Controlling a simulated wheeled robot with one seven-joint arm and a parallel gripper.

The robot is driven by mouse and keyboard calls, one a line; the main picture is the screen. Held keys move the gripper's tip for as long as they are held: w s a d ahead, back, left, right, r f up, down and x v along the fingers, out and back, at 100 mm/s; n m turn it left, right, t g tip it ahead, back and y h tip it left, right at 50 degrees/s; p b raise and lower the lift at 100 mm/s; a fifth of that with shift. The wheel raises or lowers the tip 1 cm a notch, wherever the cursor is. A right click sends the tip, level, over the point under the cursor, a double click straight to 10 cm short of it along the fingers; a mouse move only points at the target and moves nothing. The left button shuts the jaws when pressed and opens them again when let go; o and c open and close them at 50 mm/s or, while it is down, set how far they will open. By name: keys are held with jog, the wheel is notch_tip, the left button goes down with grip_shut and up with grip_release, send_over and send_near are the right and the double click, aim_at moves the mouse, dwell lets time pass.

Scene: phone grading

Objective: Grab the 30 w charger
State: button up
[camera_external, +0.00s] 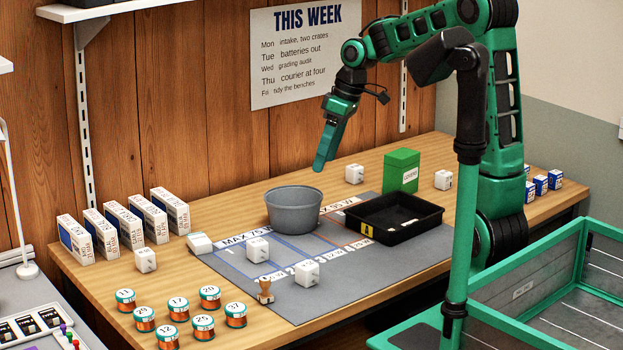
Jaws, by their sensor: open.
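Several white cube-shaped chargers stand on the bench; their wattage marks are too small to read, so I cannot tell which is the 30 W one. One charger (257,250) and another charger (306,274) stand on the grey mat (330,306). A charger (146,260) stands at the left near the boxes. A charger (354,174) stands at the back, and a charger (443,180) stands right of the green box. My gripper (319,168) is open and points down above the back of the bench, just above and right of the grey bowl, apart from every charger. Its jaws look edge-on.
A grey bowl (293,213) and a black tray (425,222) stand at the mat's back edge, with a green box (401,170) behind.

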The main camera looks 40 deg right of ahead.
jog(key=w+a+n+g+y, duration=0.1)
jog(key=w+a+n+y, duration=0.35)
jog(key=a, duration=0.55)
jog(key=w+a+n+y, duration=0.3)
jog(key=w+a, duration=0.2)
jog(key=a, duration=0.6)
jog(key=w+a+n+g+y, duration=0.1)
jog(key=w+a+n+y, duration=0.3)
jog(key=a, duration=0.6)
send_near(151, 251)
jog(key=shift+d+r+m+h, duration=0.25)
jog(key=shift+d+r, duration=0.2)
jog(key=shift+r, duration=0.1)
jog(key=shift+a+f, duration=0.1)
jog(key=shift+f, duration=0.15)
jog(key=shift+a+f, duration=0.1)
jog(key=shift+a, duration=0.15)
jog(key=x, duration=1)
jog(key=c, duration=1.1)
